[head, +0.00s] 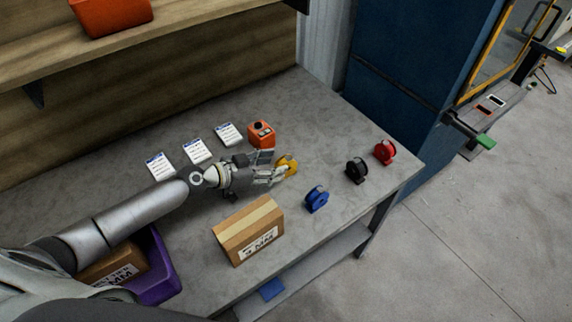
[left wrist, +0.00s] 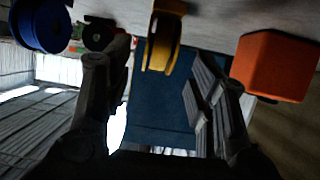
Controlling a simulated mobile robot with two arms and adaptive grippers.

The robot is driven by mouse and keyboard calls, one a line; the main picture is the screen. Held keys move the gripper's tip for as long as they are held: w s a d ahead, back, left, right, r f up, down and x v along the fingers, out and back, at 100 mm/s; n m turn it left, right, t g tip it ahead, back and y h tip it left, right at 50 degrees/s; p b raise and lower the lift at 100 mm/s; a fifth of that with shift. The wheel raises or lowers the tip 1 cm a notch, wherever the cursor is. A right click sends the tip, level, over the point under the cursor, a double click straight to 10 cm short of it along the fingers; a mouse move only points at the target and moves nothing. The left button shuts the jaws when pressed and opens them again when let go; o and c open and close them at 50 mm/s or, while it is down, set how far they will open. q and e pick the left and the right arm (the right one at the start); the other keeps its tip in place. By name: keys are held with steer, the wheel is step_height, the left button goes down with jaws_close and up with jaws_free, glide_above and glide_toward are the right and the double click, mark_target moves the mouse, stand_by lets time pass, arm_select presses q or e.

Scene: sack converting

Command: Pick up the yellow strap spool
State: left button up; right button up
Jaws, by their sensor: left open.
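The yellow strap spool (head: 289,164) sits on the grey workbench (head: 325,125), just beyond the fingertips of my left gripper (head: 273,167), which partly hides it. My left gripper is open. In the left wrist view, which looks upside down, the yellow spool (left wrist: 165,38) shows between the two spread fingers, toward the top. I see no finger closed on it. My right gripper is not in view.
A blue spool (head: 317,199), a black spool (head: 356,170) and a red spool (head: 385,152) stand to the right. An orange device (head: 261,134) is behind the gripper. A cardboard box (head: 248,230) is in front. White label packs (head: 198,151) lie at left.

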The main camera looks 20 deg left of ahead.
mark_target(280, 163)
arm_select(q)
steer(key=shift+w+d+p, duration=0.35)
steer(key=shift+d+p, duration=0.05)
steer(key=shift+p+x, duration=0.55)
steer(key=shift+x, duration=1.6)
steer(key=shift+c, duration=0.2)
steer(key=c, duration=1.1)
steer(key=shift+r, duration=0.15)
